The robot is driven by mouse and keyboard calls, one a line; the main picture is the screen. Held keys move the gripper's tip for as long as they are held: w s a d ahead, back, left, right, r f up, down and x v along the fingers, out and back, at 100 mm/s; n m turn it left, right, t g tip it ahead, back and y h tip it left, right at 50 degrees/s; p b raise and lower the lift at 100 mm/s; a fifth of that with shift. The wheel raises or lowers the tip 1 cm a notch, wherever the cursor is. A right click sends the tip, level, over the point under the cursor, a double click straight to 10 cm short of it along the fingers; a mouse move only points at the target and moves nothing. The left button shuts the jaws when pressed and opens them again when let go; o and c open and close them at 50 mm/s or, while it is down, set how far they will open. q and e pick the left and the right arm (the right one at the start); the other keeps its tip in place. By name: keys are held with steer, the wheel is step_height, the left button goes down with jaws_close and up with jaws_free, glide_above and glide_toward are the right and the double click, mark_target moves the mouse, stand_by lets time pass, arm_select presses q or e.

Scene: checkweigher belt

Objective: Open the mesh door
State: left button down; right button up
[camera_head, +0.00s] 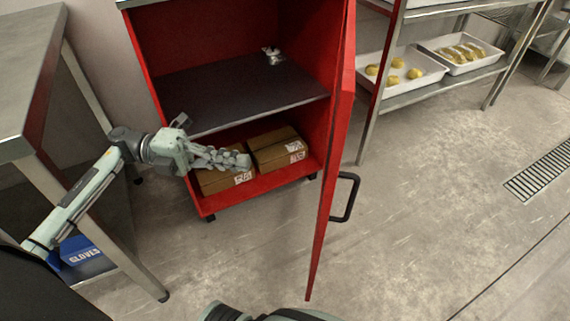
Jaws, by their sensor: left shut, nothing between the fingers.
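The red cabinet door (339,135) stands swung out to the right of its cabinet, seen nearly edge-on, so I cannot make out any mesh on it. A black bar handle (346,198) sticks out on the door's right side. The red cabinet (143,50) is open at the front. My left gripper (243,161) is shut and empty, in front of the cabinet's lower compartment. It is to the left of the door and apart from it, and it covers part of a box in the picture. My right gripper is not in view.
Two brown cardboard boxes (277,149) lie on the cabinet's bottom, below a dark shelf (230,92). A steel table (28,60) stands at left, with a blue glove box (84,251) below. A steel rack with white trays (402,88) stands at right. Floor right of the door is clear.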

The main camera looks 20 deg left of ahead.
arm_select(q)
steer(key=p+x, duration=0.1)
steer(key=x, duration=1.2)
steer(key=shift+d+p, duration=0.25)
steer(key=shift+p, duration=0.1)
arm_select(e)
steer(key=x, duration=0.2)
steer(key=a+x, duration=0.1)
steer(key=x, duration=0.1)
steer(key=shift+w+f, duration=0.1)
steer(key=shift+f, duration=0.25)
arm_select(q)
steer(key=shift+r, duration=0.1)
steer(key=shift+d, duration=0.1)
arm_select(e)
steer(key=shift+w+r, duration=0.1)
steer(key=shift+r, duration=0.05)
